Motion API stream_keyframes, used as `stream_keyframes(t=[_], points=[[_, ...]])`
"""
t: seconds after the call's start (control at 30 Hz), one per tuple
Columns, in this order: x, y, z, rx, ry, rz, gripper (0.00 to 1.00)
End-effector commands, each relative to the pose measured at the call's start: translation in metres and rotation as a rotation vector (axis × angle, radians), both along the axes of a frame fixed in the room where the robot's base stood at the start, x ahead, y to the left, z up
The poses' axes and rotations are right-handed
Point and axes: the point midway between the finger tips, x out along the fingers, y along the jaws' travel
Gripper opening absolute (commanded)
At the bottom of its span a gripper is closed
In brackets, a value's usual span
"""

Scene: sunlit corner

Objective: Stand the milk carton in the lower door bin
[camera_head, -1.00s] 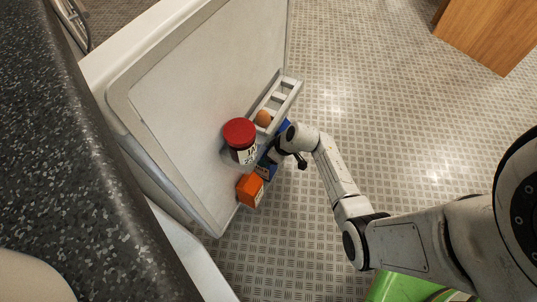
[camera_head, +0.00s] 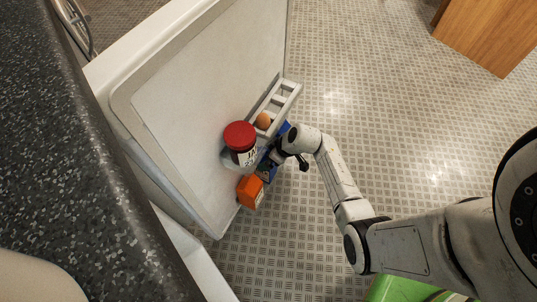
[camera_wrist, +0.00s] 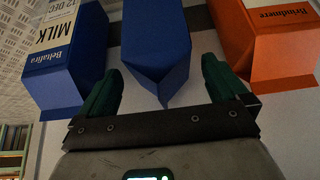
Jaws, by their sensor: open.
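A blue carton (camera_wrist: 157,45) with no readable label stands in the middle of the wrist view, between a carton on each side. The blue carton at left carries a MILK label (camera_wrist: 52,60). My gripper (camera_wrist: 160,82) is open, its green fingers either side of the middle carton's near end; I cannot tell whether they touch it. In the head view my gripper (camera_head: 277,158) is at the door's lower bin, beside blue cartons (camera_head: 266,173) and (camera_head: 285,127). My wrist and the upper fittings partly hide the cartons and the bin.
An orange carton (camera_wrist: 265,50) stands right of the middle one; it also shows in the head view (camera_head: 250,191). A red-lidded jar (camera_head: 240,143) and an egg (camera_head: 263,120) in a white rack (camera_head: 284,98) are above. A dark counter (camera_head: 70,150) lies left.

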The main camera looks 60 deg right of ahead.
Motion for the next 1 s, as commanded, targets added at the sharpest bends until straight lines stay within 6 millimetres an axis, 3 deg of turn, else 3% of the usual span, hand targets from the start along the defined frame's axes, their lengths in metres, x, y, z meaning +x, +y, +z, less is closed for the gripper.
stream_keyframes(t=[0.03,0.2,0.5,1.0], points=[[-0.004,-0.001,0.013,-0.001,-0.001,-0.003,1.00],[-0.021,-0.003,0.044,0.000,0.000,-0.001,1.00],[-0.046,-0.007,0.086,-0.001,0.000,0.000,1.00],[-0.054,-0.007,0.095,0.001,0.000,0.000,1.00]])
